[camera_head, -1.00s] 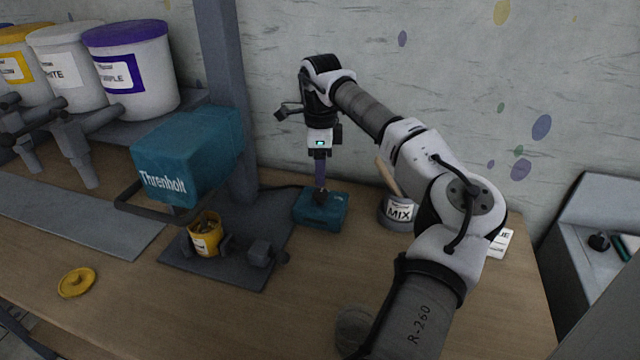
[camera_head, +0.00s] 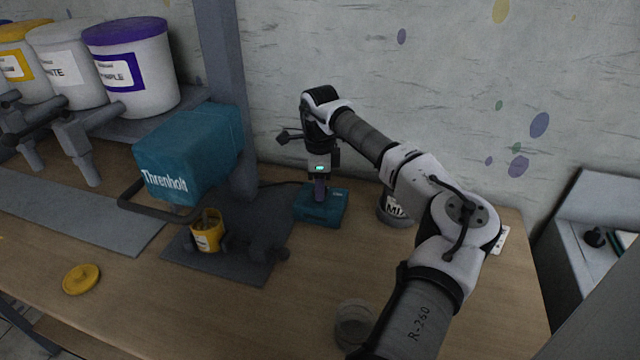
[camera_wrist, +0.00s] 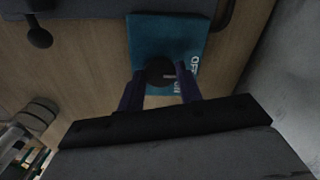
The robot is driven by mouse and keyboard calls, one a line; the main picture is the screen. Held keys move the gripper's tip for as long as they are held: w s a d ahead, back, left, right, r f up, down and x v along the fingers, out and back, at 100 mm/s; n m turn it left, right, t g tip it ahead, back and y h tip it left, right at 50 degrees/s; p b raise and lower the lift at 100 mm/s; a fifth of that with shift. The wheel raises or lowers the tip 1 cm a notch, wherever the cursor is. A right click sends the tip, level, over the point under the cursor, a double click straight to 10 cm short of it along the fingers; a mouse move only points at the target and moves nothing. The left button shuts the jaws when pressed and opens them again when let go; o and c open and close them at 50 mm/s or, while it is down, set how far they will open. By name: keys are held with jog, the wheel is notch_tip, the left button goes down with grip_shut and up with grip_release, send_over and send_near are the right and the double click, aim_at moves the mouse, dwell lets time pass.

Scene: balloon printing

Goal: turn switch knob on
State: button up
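The switch is a teal box (camera_head: 325,212) on the table by the wall, below my gripper (camera_head: 320,188). In the wrist view its round black knob (camera_wrist: 158,66) sits on the teal top (camera_wrist: 145,35), with a short pale mark pointing right. Lettering that seems to read OFF and ON is printed beside the knob, partly covered by a finger. My gripper (camera_wrist: 160,75) has its two dark purple fingers on either side of the knob, apart, with at most slim gaps. Contact is not clear. In the head view the fingers hide the knob.
The teal Threnholt machine (camera_head: 188,155) stands left of the switch, with a yellow can (camera_head: 207,232) at its base. The MIX can (camera_head: 393,207) stands close to the right, partly behind my arm. A yellow lid (camera_head: 81,279) lies at the front left. Paint buckets (camera_head: 130,65) stand upper left.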

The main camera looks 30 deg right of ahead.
jog(key=shift+c, duration=1.3)
jog(key=shift+m, duration=0.3)
jog(key=m+b, duration=0.2)
jog(key=m, duration=0.2)
jog(key=shift+f, duration=0.1)
jog(key=m+b, duration=0.1)
jog(key=m, duration=0.2)
jog(key=shift+m, duration=0.4)
jog(key=shift+m+b, duration=0.45)
jog(key=shift+m, duration=1.25)
jog(key=o, duration=1)
